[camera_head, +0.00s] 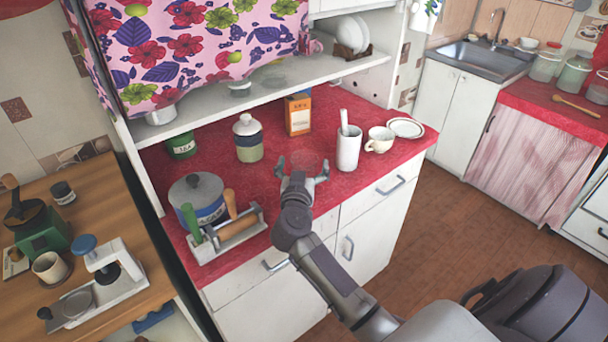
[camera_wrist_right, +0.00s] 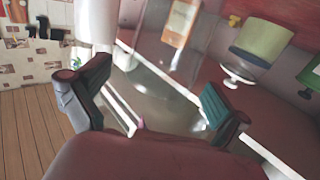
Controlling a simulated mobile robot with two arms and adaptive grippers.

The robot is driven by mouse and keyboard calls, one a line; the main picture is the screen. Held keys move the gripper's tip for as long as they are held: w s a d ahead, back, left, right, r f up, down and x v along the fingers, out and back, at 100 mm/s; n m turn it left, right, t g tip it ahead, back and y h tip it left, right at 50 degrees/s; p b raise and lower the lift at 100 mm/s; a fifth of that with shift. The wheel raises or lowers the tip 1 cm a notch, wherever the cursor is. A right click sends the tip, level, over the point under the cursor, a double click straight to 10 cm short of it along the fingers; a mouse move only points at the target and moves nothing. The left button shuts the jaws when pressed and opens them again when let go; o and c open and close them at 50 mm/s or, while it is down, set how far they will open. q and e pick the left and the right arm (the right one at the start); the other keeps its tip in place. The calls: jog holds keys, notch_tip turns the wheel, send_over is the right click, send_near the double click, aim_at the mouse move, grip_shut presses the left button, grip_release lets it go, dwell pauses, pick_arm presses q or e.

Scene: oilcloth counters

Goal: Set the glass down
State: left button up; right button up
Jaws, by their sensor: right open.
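The glass (camera_head: 308,160) is clear and hard to make out on the red counter (camera_head: 225,175) of the cupboard. My right gripper (camera_head: 302,170) is open, its two fingers spread at the near side of the glass. In the right wrist view the see-through glass (camera_wrist_right: 160,85) shows faintly between the spread fingers of the gripper (camera_wrist_right: 155,98). I cannot tell whether a finger touches it, and its base is not clear. My left gripper is not in view.
A white cup (camera_head: 348,147) with a utensil stands close right of the gripper, with a mug (camera_head: 379,140) beyond. An orange carton (camera_head: 298,114) and a lidded jar (camera_head: 248,139) stand behind. A pot (camera_head: 198,196) and a rack (camera_head: 228,237) are at left.

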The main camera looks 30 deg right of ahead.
jog(key=shift+x, duration=1.05)
jog(key=shift+f, duration=0.1)
jog(key=shift+a, duration=0.1)
jog(key=shift+c, duration=0.2)
jog(key=shift+c, duration=1.4)
jog(key=c, duration=1.3)
jog(key=shift+c, duration=1)
